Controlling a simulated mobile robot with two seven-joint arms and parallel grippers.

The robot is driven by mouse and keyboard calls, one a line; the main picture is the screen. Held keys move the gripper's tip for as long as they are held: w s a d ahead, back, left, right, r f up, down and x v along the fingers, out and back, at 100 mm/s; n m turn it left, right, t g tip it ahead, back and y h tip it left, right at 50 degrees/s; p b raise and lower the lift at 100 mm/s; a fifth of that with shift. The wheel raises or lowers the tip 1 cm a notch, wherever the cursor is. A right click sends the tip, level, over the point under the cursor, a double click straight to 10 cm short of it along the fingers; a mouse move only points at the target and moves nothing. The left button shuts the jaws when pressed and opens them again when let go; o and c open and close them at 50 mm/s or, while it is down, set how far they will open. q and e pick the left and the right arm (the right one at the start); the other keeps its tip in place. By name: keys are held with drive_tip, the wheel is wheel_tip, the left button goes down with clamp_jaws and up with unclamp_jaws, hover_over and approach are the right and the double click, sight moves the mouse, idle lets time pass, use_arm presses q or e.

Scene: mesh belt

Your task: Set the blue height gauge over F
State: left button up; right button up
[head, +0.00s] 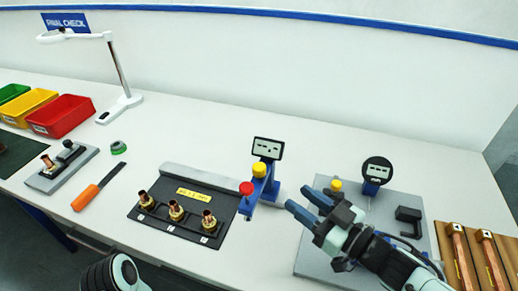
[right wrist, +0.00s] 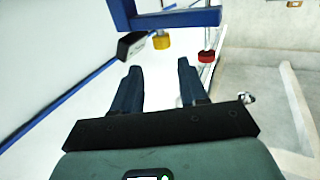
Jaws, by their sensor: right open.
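The blue height gauge (head: 265,187) has a dark-framed display, a yellow knob and a red knob. In the head view it stands at the right end of a dark fixture plate (head: 150,222), which holds three brass and copper fittings (head: 176,210). Small white labels lie in front of the fittings; their letters are too small to read, so I cannot tell which is F. My right gripper (head: 298,199) is open and empty, just right of the gauge, apart from it. In the right wrist view the blue gauge frame (right wrist: 180,18) is beyond the open fingers (right wrist: 159,68). My left gripper is out of view.
A grey plate (head: 318,252) with a round dark gauge (head: 377,170) lies under my right arm. An orange-handled tool (head: 90,196) and coloured bins (head: 62,115) are at left. The table behind the fixture is clear.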

sight(264, 174)
drive_tip(key=x, duration=1.3)
drive_tip(key=shift+a+b, duration=0.1)
drive_tip(key=shift+b, duration=0.2)
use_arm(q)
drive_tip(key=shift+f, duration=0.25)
